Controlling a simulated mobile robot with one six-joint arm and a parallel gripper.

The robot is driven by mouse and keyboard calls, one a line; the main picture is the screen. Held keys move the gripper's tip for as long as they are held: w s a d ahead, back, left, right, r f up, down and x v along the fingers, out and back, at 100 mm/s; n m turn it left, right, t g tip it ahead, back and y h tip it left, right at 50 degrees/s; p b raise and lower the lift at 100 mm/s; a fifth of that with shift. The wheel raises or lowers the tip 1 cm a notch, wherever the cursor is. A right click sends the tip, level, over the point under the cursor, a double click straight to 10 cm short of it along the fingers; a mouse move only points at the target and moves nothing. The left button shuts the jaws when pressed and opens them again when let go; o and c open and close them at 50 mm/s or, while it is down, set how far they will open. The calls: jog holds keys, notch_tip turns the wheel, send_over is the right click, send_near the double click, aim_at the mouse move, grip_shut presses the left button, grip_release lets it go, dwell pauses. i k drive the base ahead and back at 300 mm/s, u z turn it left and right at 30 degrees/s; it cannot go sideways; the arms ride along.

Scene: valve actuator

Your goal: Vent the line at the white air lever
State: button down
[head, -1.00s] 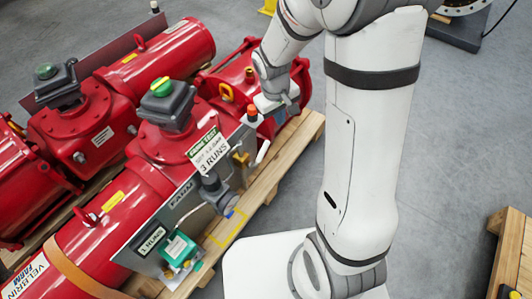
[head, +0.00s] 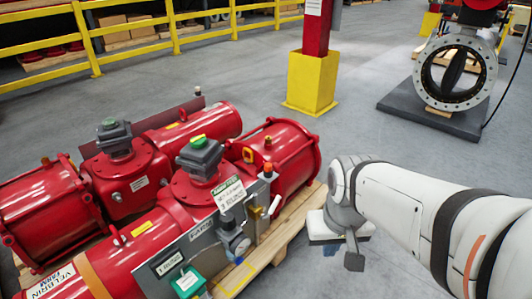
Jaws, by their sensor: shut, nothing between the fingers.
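The white air lever (head: 274,205) is a small white handle on the right end of the grey panel (head: 203,237), at the front of the red actuator (head: 160,222). It slants down, with its lower end to the left. A brass-yellow fitting (head: 256,211) is just left of it. My gripper (head: 354,261) is shut and empty, pointing down to the right of the pallet. It is clear of the lever, with a gap between them. The fingertips are small and dark in this view.
The wooden pallet (head: 291,226) juts out below. A yellow-based column (head: 312,82) stands behind; grey floor lies between.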

aim_at(264, 216)
jog(key=z, duration=0.95)
jog(key=i, duration=1.15)
jog(key=u, duration=1.3)
